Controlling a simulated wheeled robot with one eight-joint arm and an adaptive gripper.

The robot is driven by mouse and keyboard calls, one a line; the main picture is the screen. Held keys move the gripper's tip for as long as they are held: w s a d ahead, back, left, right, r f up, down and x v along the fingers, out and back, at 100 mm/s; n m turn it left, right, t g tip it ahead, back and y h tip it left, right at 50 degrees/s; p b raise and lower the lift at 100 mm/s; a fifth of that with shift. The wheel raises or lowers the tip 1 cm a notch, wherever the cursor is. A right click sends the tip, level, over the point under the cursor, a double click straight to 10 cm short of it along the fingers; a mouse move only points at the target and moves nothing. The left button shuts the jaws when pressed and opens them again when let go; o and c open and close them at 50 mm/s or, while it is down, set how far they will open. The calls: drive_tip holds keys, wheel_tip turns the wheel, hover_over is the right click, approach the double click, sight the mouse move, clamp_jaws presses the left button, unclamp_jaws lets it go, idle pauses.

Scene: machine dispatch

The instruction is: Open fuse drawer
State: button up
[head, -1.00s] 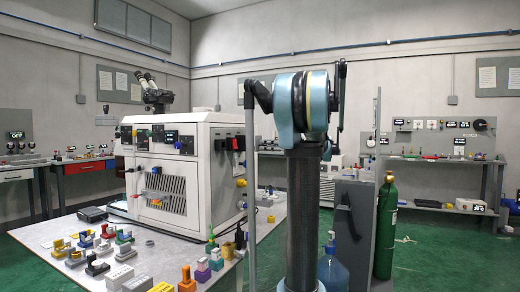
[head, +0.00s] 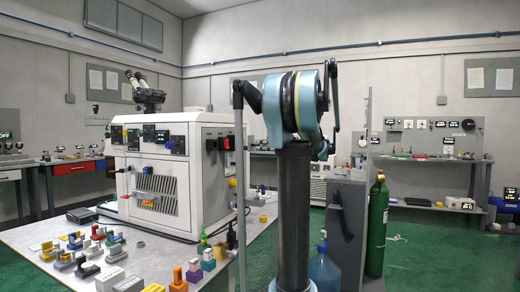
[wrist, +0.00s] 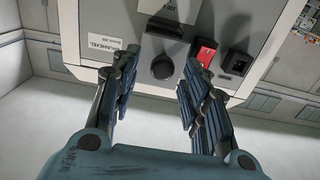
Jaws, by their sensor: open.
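The white machine (head: 205,180) stands on the bench in the head view. Its side panel fills the top of the wrist view (wrist: 105,45), upside down and tilted. The panel carries a round black knob (wrist: 163,67), a red rocker switch (wrist: 206,52) and a black square inlet-like insert (wrist: 236,64). I cannot tell for certain which part is the fuse drawer; the black insert may hold it. My gripper (wrist: 158,75) is open, with nothing between its fingers. Its fingers point at the panel, around the knob's place in the picture; contact cannot be told. My gripper is not clear in the head view.
The bench (head: 150,258) holds several small coloured blocks and connectors at its front. A green gas cylinder (head: 377,228) and a blue water bottle (head: 324,265) stand right of the bench. Green floor (head: 430,255) is clear farther right.

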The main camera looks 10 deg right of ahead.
drive_tip(key=v, duration=1)
drive_tip(key=s+a+f+m+g+h, duration=0.3)
drive_tip(key=s+a+f, duration=0.5)
drive_tip(key=a+f, duration=0.25)
drive_tip(key=s+a+f+m+g+h, duration=0.3)
drive_tip(key=s+a+f+g, duration=0.1)
drive_tip(key=s+a+f, duration=0.6)
drive_tip(key=s+d+f+m+h, duration=0.2)
drive_tip(key=s+d+f+h, duration=0.1)
drive_tip(key=s+f, duration=0.5)
drive_tip(key=s+d+f+m+g+h, duration=0.1)
drive_tip(key=s+f+h, duration=0.4)
drive_tip(key=f, duration=0.9)
drive_tip(key=s+d+m, duration=0.1)
drive_tip(key=s+d, duration=0.1)
drive_tip(key=s, duration=0.1)
drive_tip(key=shift+d+m+h, duration=0.15)
drive_tip(key=shift+m+h, duration=0.15)
drive_tip(key=shift+f, duration=0.2)
